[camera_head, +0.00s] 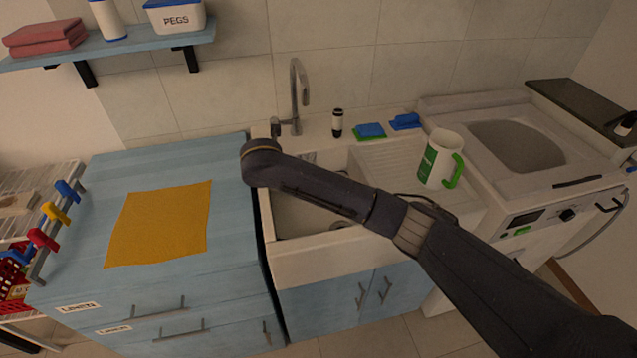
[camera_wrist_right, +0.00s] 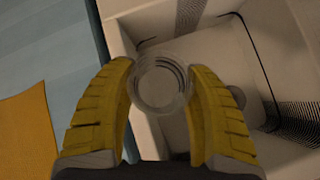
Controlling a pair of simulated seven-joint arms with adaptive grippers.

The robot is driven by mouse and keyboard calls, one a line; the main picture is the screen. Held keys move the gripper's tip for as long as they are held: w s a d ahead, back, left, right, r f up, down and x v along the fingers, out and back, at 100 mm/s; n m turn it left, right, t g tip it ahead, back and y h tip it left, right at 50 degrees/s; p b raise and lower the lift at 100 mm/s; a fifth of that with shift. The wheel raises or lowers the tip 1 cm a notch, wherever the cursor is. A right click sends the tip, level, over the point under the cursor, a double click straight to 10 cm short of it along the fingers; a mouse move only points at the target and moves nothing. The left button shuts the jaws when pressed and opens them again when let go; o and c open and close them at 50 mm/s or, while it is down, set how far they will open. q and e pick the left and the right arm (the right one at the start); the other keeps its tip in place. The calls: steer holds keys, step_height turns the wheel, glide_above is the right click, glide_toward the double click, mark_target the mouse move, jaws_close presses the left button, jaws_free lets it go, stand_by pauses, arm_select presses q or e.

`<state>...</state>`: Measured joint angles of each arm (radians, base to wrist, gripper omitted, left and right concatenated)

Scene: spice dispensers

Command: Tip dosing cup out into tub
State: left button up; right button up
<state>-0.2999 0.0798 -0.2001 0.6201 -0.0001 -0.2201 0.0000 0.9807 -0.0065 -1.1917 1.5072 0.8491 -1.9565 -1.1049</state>
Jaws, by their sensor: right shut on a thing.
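The clear dosing cup (camera_wrist_right: 161,84) is between the yellow fingers of my right gripper (camera_wrist_right: 162,78), which is shut on it. In the right wrist view the cup shows as concentric rings; I cannot tell whether it holds anything. Behind it is the white tub (camera_wrist_right: 120,38), with the cup over its left part near the rim. In the head view the tub (camera_head: 318,264) is set between the blue cabinet and the washing machine. My right arm crosses over it and hides the gripper and cup there. My left gripper is not in view.
A yellow cloth (camera_head: 160,225) lies on the blue cabinet top (camera_head: 235,170). A tap (camera_head: 296,95) stands behind the tub. A white and green jug (camera_head: 437,160) stands on the ribbed drainer at right. A small dark-and-white bottle (camera_head: 337,122) and blue-green sponges (camera_head: 370,131) line the back ledge.

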steer(key=shift+s+a+r+n+h+p, duration=0.1)
steer(key=shift+a+r+n+h+p, duration=0.25)
steer(key=shift+a+h, duration=0.25)
steer(key=shift+r, duration=2.5)
steer(key=shift+a, duration=0.1)
steer(key=shift+s+a+r+n, duration=0.35)
steer(key=shift+s+a+r, duration=0.15)
steer(key=shift+s+a, duration=0.25)
steer(key=s+d, duration=0.4)
steer(key=d, duration=0.7)
steer(key=s+d, duration=0.3)
steer(key=d, duration=0.9)
steer(key=s+d+r+n+y, duration=0.1)
steer(key=s+d, duration=0.3)
steer(key=d, duration=0.7)
steer(key=shift+s+d, duration=0.15)
steer(key=shift+s, duration=0.2)
steer(key=shift+r, duration=0.1)
